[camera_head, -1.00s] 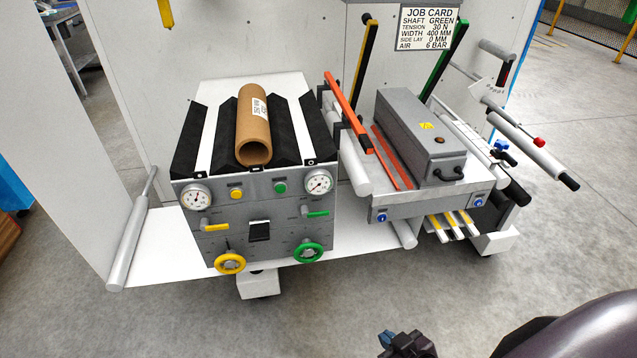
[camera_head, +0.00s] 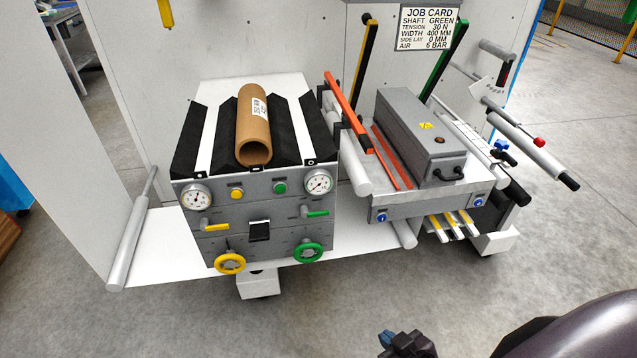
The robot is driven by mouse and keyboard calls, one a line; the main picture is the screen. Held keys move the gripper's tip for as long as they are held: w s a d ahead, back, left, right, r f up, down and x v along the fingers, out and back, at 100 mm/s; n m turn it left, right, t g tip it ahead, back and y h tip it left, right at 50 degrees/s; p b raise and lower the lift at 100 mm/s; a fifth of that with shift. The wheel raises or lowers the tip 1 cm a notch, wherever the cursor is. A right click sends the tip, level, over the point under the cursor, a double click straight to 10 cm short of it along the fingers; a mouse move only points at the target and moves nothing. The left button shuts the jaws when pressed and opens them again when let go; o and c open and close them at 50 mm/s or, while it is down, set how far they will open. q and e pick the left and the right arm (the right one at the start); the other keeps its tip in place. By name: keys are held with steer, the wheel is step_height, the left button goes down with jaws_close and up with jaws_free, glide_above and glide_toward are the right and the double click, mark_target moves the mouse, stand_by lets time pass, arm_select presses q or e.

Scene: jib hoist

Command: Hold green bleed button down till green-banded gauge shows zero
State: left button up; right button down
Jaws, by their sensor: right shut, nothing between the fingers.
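The green bleed button (camera_head: 280,188) is on the upper part of the grey panel, left of a round white gauge (camera_head: 319,182). That gauge's needle and band are too small to read surely. A yellow button (camera_head: 237,194) and a second white gauge (camera_head: 196,197) are to the left on the same panel. My right gripper (camera_head: 388,340) is at the bottom edge of the view, shut and empty, well below and right of the panel and touching nothing. My left gripper is not in view.
Below the buttons are a yellow lever (camera_head: 217,227), a green lever (camera_head: 317,213), a yellow handwheel (camera_head: 230,264) and a green handwheel (camera_head: 308,253). A cardboard core (camera_head: 254,130) lies on top. Open floor lies in front of the panel.

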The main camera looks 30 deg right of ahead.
steer(key=shift+w, duration=0.1)
arm_select(q)
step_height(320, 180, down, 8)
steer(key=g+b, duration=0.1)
steer(key=b, duration=0.8)
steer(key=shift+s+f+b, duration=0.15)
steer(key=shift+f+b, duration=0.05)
steer(key=shift+b, duration=0.15)
arm_select(e)
steer(key=w+a+r+n+t+y, duration=0.2)
steer(key=w+a+n+y, duration=0.1)
steer(key=w+n, duration=0.6)
steer(key=w+a+r+n+t+y, duration=0.2)
steer(key=w+a+n+y, duration=0.1)
steer(key=w+n, duration=0.7)
steer(key=w+a+r+n+t+y, duration=0.2)
steer(key=w+r+n+t+y, duration=0.1)
steer(key=w+n, duration=0.7)
steer(key=w, duration=0.3)
steer(key=shift+a+y, duration=0.3)
steer(key=shift+a, duration=0.1)
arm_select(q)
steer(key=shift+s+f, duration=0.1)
